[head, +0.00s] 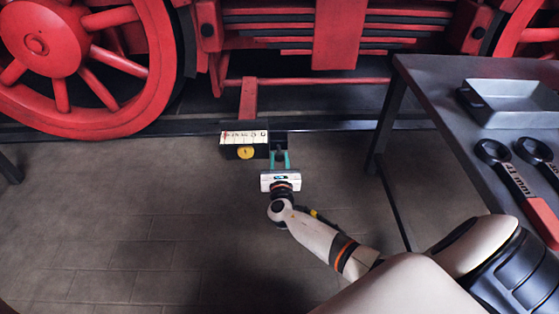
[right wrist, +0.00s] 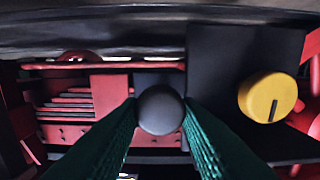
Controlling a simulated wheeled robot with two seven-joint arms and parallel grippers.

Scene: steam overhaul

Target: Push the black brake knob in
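The black brake knob (right wrist: 160,110) is round and dark grey in the right wrist view. It shows between the green fingers of my right gripper (right wrist: 161,104), one on each side. The fingers are apart, and I cannot tell whether their tips touch the knob. In the head view my right gripper (head: 280,160) points away from me at the right side of a dark box with a marked pale top (head: 243,138). The knob is not clear there. My left gripper is out of view.
A yellow knob (right wrist: 267,97) sits right of the black one; it also shows on the box front in the head view (head: 245,153). A red locomotive wheel (head: 45,45) stands behind. A grey table (head: 425,85) with a tray (head: 508,100) and spanners is at right.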

